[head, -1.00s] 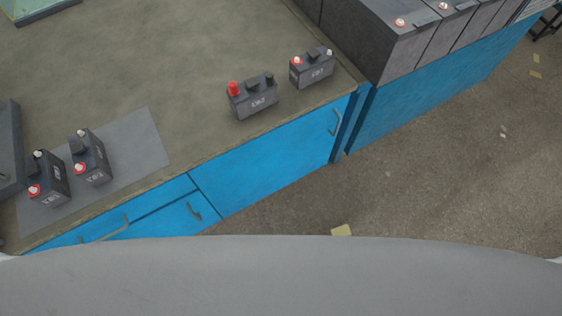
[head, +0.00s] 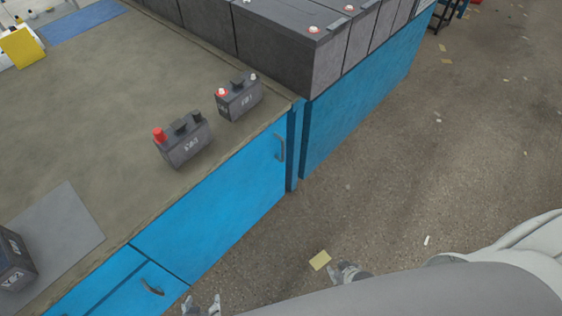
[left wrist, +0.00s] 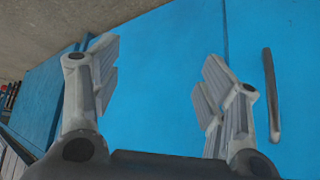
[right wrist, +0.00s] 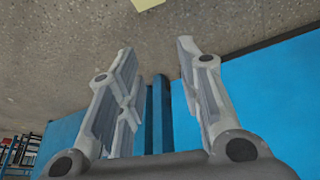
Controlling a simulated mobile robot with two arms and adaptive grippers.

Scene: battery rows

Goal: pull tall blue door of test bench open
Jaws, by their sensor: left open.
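The tall blue door (head: 215,215) fills the right part of the bench front and looks closed. Its grey upright handle (head: 281,147) is near its right edge. My left gripper (head: 200,306) is open and empty in front of the bench, low in the head view. In the left wrist view the blue front (left wrist: 160,80) shows between its fingers (left wrist: 160,75), with a seam and a grey handle (left wrist: 271,95) to the right. My right gripper (head: 348,272) is open and empty over the floor, apart from the door. In the right wrist view its fingers (right wrist: 155,70) face a dark blue post (right wrist: 160,110).
A smaller blue front with its own handle (head: 152,287) adjoins the tall door at left. Batteries (head: 184,140) stand on the bench top (head: 110,120). A blue unit with large grey batteries (head: 280,45) stands beyond the post. The floor (head: 420,170) at right is open, with scattered scraps.

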